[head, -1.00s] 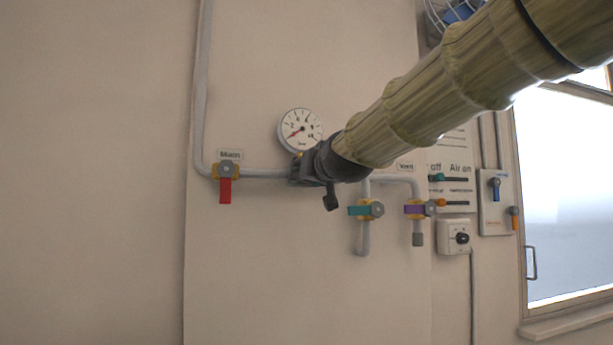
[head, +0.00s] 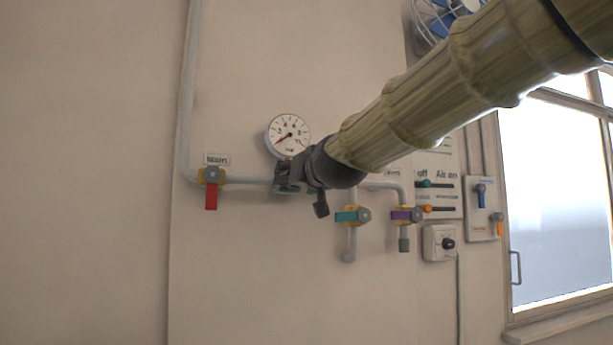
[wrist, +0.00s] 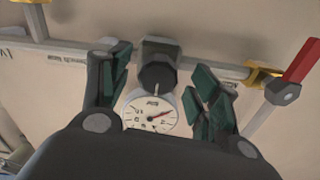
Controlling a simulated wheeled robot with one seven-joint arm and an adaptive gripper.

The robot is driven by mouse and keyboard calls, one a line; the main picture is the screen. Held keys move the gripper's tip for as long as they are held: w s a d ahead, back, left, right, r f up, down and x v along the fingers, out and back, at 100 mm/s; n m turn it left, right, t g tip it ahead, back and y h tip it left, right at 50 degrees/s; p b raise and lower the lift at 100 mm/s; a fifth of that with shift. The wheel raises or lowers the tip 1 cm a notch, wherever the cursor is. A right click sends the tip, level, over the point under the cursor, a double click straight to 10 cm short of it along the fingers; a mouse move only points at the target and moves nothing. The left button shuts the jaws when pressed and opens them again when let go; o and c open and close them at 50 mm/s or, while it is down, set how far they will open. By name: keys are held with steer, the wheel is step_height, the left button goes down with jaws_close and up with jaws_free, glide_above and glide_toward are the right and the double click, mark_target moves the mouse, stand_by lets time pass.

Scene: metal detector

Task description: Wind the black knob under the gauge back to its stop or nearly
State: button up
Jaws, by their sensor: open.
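The black knob (wrist: 157,77) shows in the wrist view, on the grey pipe next to the gauge (wrist: 150,116). My gripper (wrist: 160,98) is open, with one green-padded finger on each side of the knob and a gap between each finger and the knob. In the head view, my gripper (head: 284,178) is at the pipe just below the round white gauge (head: 287,135). There my gripper and wrist hide the knob. The gauge's red needle points to the lower left in the head view.
A red-handled valve (head: 211,190) labelled Main is left of my gripper. A teal-handled valve (head: 352,216) and a purple-handled valve (head: 405,215) are to the right. A switch box (head: 440,243) and a window (head: 555,200) are farther right.

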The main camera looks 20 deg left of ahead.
steer(key=shift+s+d, duration=0.5)
steer(key=shift+s, duration=0.05)
steer(key=v, duration=0.8)
steer(key=shift+s, duration=0.15)
stand_by(0.4)
